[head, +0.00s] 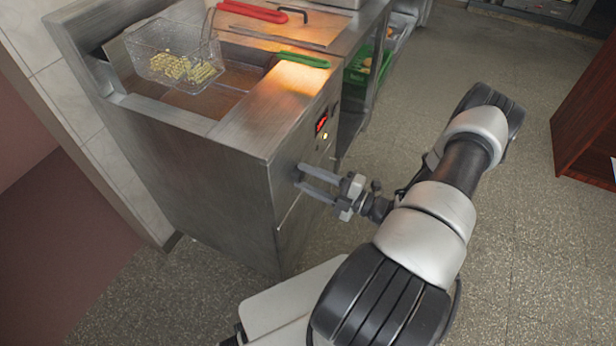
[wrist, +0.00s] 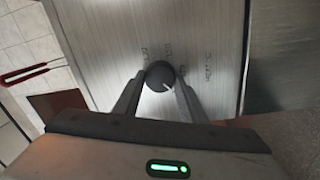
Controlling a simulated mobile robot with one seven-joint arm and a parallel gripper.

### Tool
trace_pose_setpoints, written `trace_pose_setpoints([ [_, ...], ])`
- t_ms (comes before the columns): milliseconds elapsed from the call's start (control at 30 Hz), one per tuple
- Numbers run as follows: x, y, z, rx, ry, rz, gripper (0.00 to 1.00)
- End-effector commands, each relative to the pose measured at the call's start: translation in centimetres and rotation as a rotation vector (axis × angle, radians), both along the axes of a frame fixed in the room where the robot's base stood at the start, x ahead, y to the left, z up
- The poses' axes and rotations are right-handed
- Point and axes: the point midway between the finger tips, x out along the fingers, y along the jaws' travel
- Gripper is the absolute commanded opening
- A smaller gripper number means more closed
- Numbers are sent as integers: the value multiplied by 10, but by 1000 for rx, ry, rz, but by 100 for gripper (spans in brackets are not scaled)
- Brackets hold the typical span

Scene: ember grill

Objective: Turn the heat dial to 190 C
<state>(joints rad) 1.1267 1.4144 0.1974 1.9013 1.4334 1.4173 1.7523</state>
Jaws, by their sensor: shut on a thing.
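The heat dial (wrist: 159,74) is a round dark knob on the fryer's brushed-metal front panel. In the wrist view it sits between the two fingers of my gripper (head: 302,176), which is shut on it. A short white pointer line on the knob points to the lower right of that view. Printed scale numbers surround the knob, but they are too small and tilted to read surely. In the head view the fingers reach the front panel of the fryer (head: 200,160), and the dial is mostly hidden there.
A red-lit display (head: 321,123) and a small yellow light sit on the panel above the dial. A wire basket (head: 175,50) with fries stands over the oil well. Green-handled (head: 303,60) and red-handled (head: 252,11) items lie on top.

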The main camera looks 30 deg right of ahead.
Motion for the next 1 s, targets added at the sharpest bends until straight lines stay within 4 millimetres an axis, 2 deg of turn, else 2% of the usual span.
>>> trace_pose_setpoints([
  [300, -2, 1, -1, 101, 83, 3, 15],
  [867, -2, 1, -1, 123, 100, 3, 15],
  [900, -2, 1, -1, 123, 100, 3, 43],
  [1000, -2, 1, -1, 122, 98, 2, 56],
])
